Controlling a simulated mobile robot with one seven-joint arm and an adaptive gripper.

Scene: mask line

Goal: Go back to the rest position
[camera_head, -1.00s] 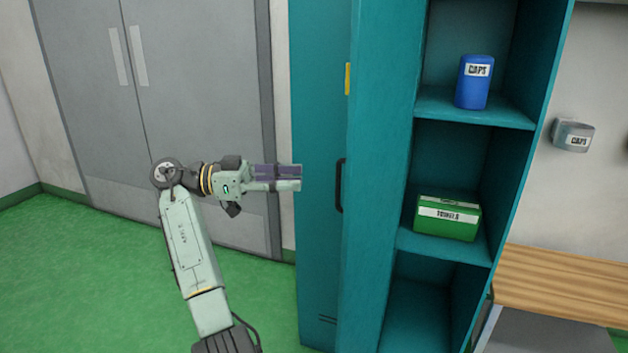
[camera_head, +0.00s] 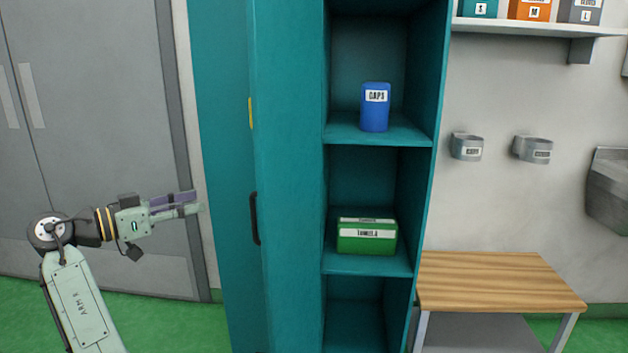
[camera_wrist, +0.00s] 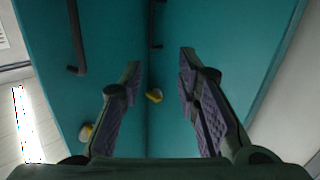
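My gripper (camera_head: 194,203) is at the left of the head view, level and pointing right toward the teal locker door (camera_head: 222,150). In the wrist view my gripper (camera_wrist: 160,75) shows two purple-padded fingers spread wide apart with nothing between them. Beyond the fingers are teal panels with dark handles. In the head view the fingertips look near the door; I cannot tell whether they touch it.
The open locker holds a blue caps canister (camera_head: 375,108) and a green towels box (camera_head: 366,238) on separate shelves. A wooden-topped bench (camera_head: 495,280), two wall holders and a shelf with boxes are at the right. Grey double doors (camera_head: 100,130) stand at the left.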

